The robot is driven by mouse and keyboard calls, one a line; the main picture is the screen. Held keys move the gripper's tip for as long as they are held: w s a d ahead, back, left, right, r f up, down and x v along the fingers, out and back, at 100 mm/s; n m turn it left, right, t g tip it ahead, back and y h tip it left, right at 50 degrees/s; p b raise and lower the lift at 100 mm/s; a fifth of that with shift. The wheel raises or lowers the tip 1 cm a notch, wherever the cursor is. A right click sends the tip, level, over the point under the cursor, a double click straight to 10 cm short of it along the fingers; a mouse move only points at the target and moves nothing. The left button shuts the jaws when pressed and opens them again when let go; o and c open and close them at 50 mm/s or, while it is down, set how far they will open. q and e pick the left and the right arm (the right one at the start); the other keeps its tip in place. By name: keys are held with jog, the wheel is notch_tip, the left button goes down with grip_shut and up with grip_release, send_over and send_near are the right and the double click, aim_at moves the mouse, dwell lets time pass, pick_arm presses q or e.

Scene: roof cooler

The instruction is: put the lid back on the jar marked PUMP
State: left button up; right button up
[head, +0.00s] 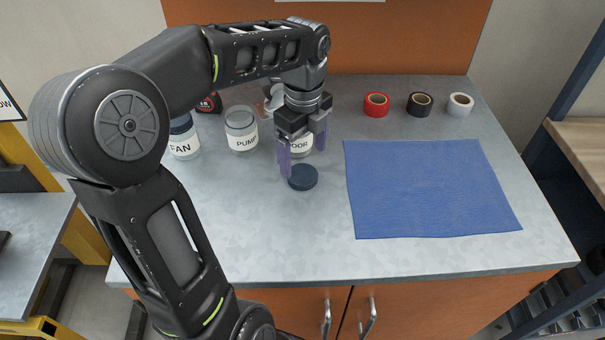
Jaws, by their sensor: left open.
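The jar marked PUMP (242,131) stands upright and lidless on the grey bench. To its left is a jar marked FAN (184,139) with a dark lid, partly hidden by my arm. A third jar (300,146), its label partly covered and ending in "OOR", stands behind my left gripper. A dark blue round lid (302,178) lies flat on the bench in front of that jar. Whether a fingertip touches the lid I cannot tell. My right gripper does not show.
A blue mat (430,190) lies to the right of the lid. Red (376,104), black (419,104) and white (460,104) tape rolls stand behind it. A red and black item (209,103) sits behind the jars. The bench front is clear.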

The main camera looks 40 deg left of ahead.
aim_at(302, 174)
pick_arm(q)
jog(key=shift+f, duration=2.6)
jog(key=shift+s, duration=0.1)
jog(key=c, duration=1.4)
